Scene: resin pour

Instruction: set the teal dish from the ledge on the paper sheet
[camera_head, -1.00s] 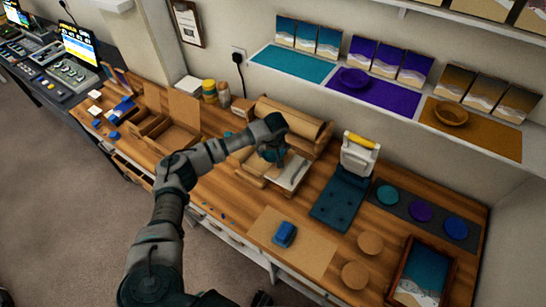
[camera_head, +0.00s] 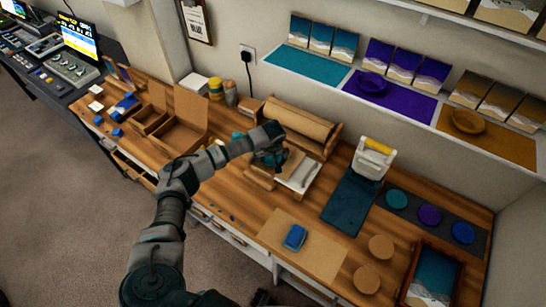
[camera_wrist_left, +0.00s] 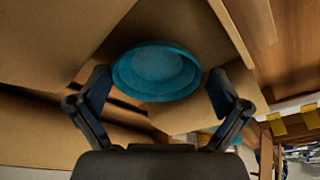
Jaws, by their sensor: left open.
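The teal dish (camera_wrist_left: 157,72) shows in the left wrist view, round and with its open side towards the camera. It lies over a brown surface that looks like the paper sheet (camera_wrist_left: 195,112); whether it rests flat there I cannot tell. My left gripper (camera_wrist_left: 160,88) is open, with one finger on each side of the dish; contact is unclear. In the head view my left gripper (camera_head: 270,158) is at the paper roll (camera_head: 300,122), and largely hides the dish and sheet. The teal mat on the ledge (camera_head: 306,64) is bare. My right gripper is not in view.
A purple dish (camera_head: 372,83) and a brown dish (camera_head: 468,122) stand on the ledge. An open cardboard box (camera_head: 180,135) is left of the roll. A teal board with a white press (camera_head: 350,200) is right. A blue block (camera_head: 294,237) lies on a brown mat in front.

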